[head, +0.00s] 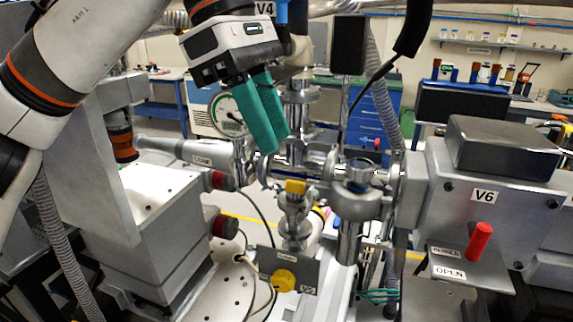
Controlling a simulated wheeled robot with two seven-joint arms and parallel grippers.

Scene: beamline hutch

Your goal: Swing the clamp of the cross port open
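The steel vacuum cross (296,150) stands in the middle of the head view, with pipes and flanges joined to it. A ring-shaped clamp or flange (264,170) sits on its left front side. I cannot tell which ring is the cross port's clamp, or whether it is open. My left gripper (277,143), with teal fingers, points down just above and in front of the cross. The fingers overlap in this view, so their gap is unclear. I see nothing held, and contact with the cross is unclear. My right gripper is not in view.
A valve box labelled V6 (485,195) with a red handle (479,241) stands at right. A round gauge (228,117) is behind the fingers. Cables hang close by.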

